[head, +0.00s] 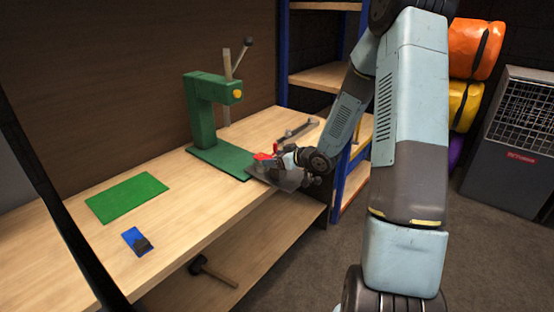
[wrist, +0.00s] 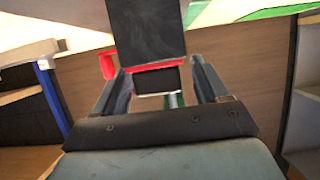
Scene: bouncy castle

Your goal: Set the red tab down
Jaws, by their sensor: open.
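The red tab (head: 263,156) shows as a small red patch at my gripper's tip, over the bench's right end by the green press. In the wrist view, a red strip (wrist: 148,66) with a dark panel (wrist: 147,28) beyond it crosses just ahead of my gripper (wrist: 158,84). My gripper (head: 274,157) is open, with its two fingers apart. I cannot tell whether either finger touches the red piece, or what supports it. A blue tab (head: 131,236) with a dark end lies at the bench's near left.
The green press (head: 208,115) stands on the wooden bench (head: 195,205), with a lever on top. A green mat (head: 127,197) lies at left. A grey plate (head: 288,180) is below my gripper at the bench edge. A blue-framed shelf (head: 319,77) stands behind; a mallet (head: 215,272) lies below.

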